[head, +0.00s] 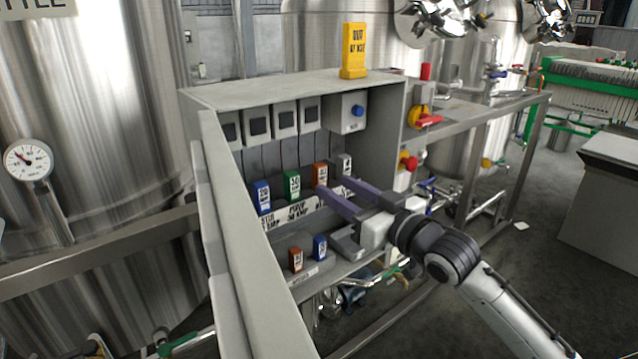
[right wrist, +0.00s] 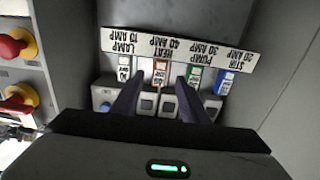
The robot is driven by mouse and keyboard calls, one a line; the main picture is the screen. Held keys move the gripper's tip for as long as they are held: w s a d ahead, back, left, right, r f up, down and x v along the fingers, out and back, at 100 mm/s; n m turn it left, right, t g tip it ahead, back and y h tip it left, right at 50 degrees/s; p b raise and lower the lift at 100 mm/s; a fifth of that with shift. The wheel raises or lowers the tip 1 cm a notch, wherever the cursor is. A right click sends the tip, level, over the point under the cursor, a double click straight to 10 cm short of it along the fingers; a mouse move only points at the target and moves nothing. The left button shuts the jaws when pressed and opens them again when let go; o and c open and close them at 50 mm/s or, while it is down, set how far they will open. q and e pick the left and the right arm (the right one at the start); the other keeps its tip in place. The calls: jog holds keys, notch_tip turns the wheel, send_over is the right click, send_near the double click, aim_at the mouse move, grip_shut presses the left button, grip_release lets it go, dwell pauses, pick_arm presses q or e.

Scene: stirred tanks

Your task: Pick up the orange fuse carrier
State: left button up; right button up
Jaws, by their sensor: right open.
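The orange fuse carrier (head: 320,174) stands in the upper row inside the grey cabinet, between a green carrier (head: 292,185) and a grey one (head: 344,165). In the right wrist view the orange carrier (right wrist: 161,70) shows upside down at the HEAT 40 AMP label, between the finger lines. My right gripper (head: 337,187) is open and reaches into the cabinet, its fingertips close in front of the orange carrier; contact cannot be told. A second, browner-orange carrier (head: 296,260) stands on the lower ledge. My left gripper is not in view.
A blue carrier (head: 262,197) is at the row's left end, another blue one (head: 320,247) on the lower ledge. The open cabinet door (head: 245,240) bounds the left. A red button (head: 408,161) and red-yellow switch (head: 420,118) are on the right side. A yellow sign (head: 354,50) stands on top.

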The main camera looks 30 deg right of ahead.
aim_at(323, 180)
jog(key=shift+w+a+f+p, duration=0.1)
jog(key=shift+w+a+p, duration=0.05)
jog(key=shift+w, duration=1)
jog(key=shift+w+a+f+p, duration=0.1)
jog(key=shift+w+a+p, duration=0.1)
jog(key=shift+w, duration=0.95)
jog(key=shift+w+a+f+p, duration=0.1)
jog(key=shift+w+p, duration=0.05)
jog(key=shift+w, duration=1)
grip_shut()
jog(key=shift+r, duration=0.15)
